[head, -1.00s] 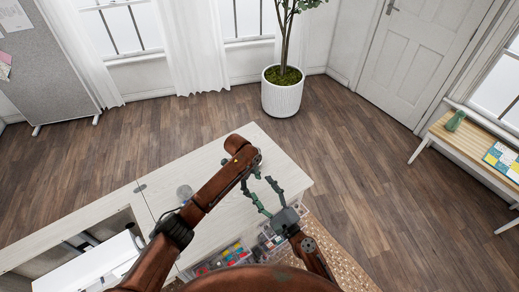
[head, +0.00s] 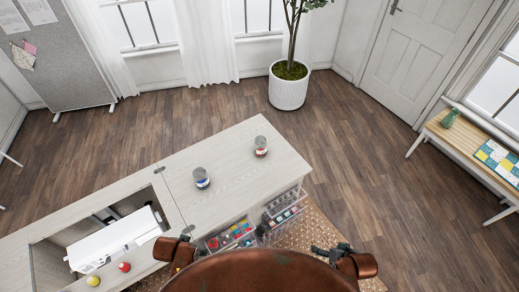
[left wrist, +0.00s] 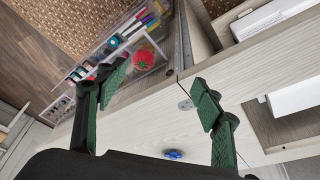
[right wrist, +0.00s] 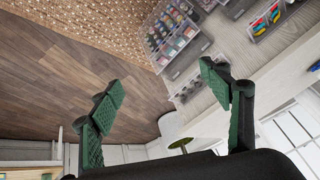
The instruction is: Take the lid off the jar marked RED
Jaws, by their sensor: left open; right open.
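Two small clear jars stand upright on the pale cabinet top (head: 228,172). The far jar (head: 261,147) shows reddish contents or label, and the near jar (head: 201,179) shows blue and some red. Both have greyish tops; the markings are too small to read. My right gripper (head: 322,250) is at the bottom of the head view, off the cabinet's right side, away from both jars. In the right wrist view (right wrist: 162,82) its fingers are apart and empty. My left gripper (left wrist: 160,82) is open and empty in the left wrist view; its fingers are hardly visible in the head view.
Clear drawers with coloured sewing supplies (head: 232,235) stick out along the cabinet's near side. A white sewing machine (head: 120,238) sits in the recess at left, with yellow and red spools near it. A potted tree (head: 288,92) stands beyond the cabinet. Much of the cabinet top is bare.

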